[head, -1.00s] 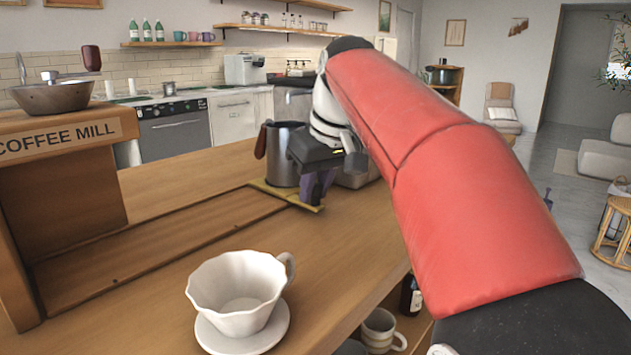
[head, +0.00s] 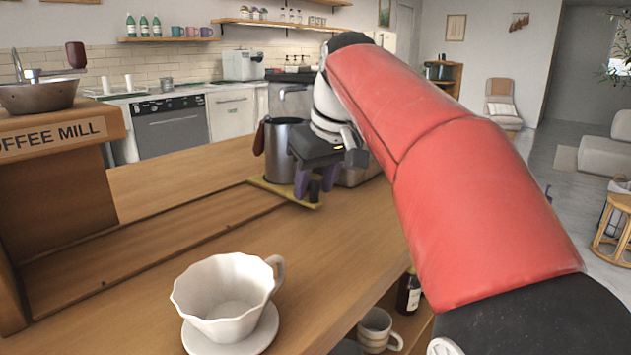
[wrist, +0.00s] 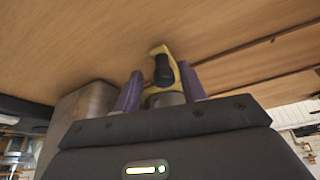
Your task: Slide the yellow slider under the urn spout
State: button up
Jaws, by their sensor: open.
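The yellow slider (head: 263,185) lies at the far end of the wooden track, with a steel jug (head: 283,140) standing on it. Its yellow end and upright black knob (wrist: 163,70) show in the wrist view. My gripper (head: 316,188) is over this near end, open, with one purple finger on each side of the knob. The fingers (wrist: 160,75) look apart from the knob in the wrist view. A metal body (head: 358,176), perhaps the urn's, stands just behind my gripper and is mostly hidden by my arm. I cannot make out the spout.
A wooden coffee mill stand (head: 55,170) stands at the left end of the track. A white fluted cup (head: 222,290) sits on a saucer (head: 262,338) at the counter's near edge. The counter between the cup and the slider is clear.

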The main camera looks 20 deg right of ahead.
jog(key=shift+r, duration=0.1)
jog(key=p+v, duration=0.1)
jog(key=v, duration=0.6)
jog(key=shift+r+p, duration=0.3)
jog(key=shift+p, duration=0.05)
jog(key=shift+s+d, duration=0.1)
jog(key=shift+s, duration=0.05)
